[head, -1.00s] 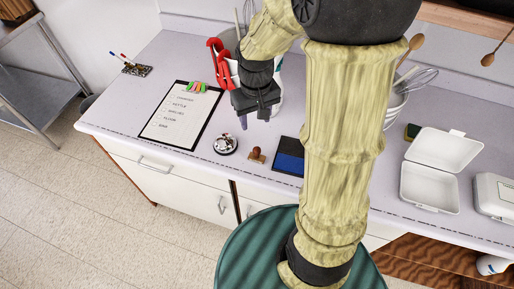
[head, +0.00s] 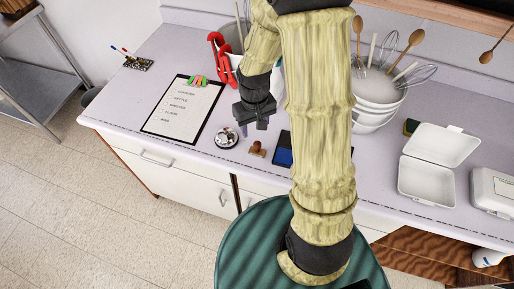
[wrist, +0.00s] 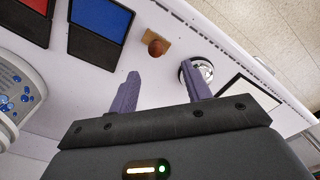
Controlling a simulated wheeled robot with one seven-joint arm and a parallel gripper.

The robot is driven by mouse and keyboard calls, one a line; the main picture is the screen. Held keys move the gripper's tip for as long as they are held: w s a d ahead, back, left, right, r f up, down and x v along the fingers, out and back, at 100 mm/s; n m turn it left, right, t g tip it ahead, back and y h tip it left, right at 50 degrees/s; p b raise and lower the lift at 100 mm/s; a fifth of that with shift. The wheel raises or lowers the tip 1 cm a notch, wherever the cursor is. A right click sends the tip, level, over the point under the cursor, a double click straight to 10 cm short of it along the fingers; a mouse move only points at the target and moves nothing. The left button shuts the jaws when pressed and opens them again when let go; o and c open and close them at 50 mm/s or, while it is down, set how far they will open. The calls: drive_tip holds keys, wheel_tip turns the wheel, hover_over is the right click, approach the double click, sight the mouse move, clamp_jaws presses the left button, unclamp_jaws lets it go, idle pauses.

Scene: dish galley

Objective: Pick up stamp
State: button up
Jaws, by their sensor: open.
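The stamp (head: 256,149), with a brown wooden knob handle, stands on the counter between the silver call bell and the ink pad. It also shows in the wrist view (wrist: 157,47), beyond my fingertips and roughly centred ahead of them. My gripper (head: 253,128) is above the counter, behind the stamp and apart from it. In the wrist view the two purple fingers (wrist: 165,78) are spread with nothing between them. The right finger overlaps the bell in that view.
The call bell (head: 227,138) is left of the stamp. The blue ink pad (head: 284,150) is right of it, partly behind my arm. A clipboard (head: 184,108) lies further left. White bowls (head: 372,100) and an open white box (head: 432,178) stand to the right.

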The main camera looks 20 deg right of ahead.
sight(257, 143)
wheel_tip(257, 143, down, 4)
drive_tip(key=shift+f, duration=0.1)
drive_tip(key=shift+s, duration=0.1)
drive_tip(key=shift+s+d+f+p, duration=0.1)
drive_tip(key=shift+d+f+p, duration=0.1)
drive_tip(key=shift+f+p, duration=0.55)
drive_tip(key=shift+d+f+p, duration=0.15)
drive_tip(key=shift+f+p, duration=0.05)
drive_tip(key=shift+f, duration=1.6)
